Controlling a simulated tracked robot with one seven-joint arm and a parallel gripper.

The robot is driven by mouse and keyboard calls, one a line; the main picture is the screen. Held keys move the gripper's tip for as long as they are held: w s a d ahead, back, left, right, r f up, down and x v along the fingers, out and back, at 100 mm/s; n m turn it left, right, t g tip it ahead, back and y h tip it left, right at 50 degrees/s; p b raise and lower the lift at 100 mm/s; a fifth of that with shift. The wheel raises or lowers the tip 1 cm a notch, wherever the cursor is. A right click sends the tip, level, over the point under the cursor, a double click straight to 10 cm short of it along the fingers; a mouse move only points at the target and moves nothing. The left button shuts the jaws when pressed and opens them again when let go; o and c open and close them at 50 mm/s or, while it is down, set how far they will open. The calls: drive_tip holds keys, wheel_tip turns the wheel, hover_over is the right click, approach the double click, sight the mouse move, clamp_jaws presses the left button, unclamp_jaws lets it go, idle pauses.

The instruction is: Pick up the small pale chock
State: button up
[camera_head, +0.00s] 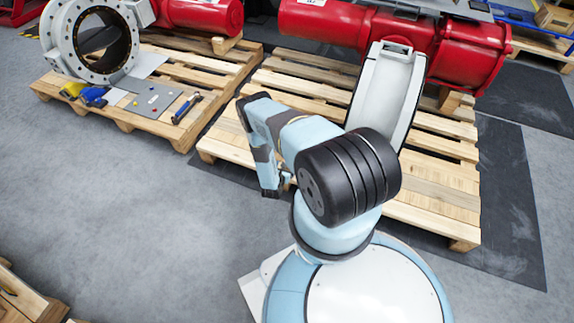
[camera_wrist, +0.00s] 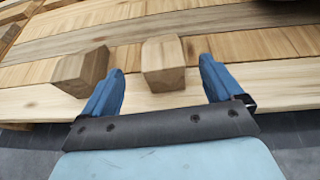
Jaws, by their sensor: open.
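Two small wooden blocks stand on the pallet boards in the wrist view. The paler one, the small pale chock (camera_wrist: 163,66), is at the centre, between the lines of my two blue fingers. A browner block (camera_wrist: 80,72) is just left of it, close to my left finger and partly overlapped by it. My gripper (camera_wrist: 162,72) is open and empty, with a finger to either side of the pale chock. I cannot tell whether the fingertips reach down beside it. In the head view my arm hides the blocks.
The right pallet (camera_head: 430,195) bears a large red actuator (camera_head: 460,50) at its back. The left pallet (camera_head: 165,125) bears a grey valve ring (camera_head: 65,50), a hammer (camera_head: 187,108) and a blue tool (camera_head: 93,96).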

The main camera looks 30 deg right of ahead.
drive_tip(key=shift+x, duration=4.05)
drive_tip(key=shift+s+f, duration=0.15)
drive_tip(key=shift+s, duration=0.05)
drive_tip(key=shift+d, duration=0.1)
drive_tip(key=c, duration=1.2)
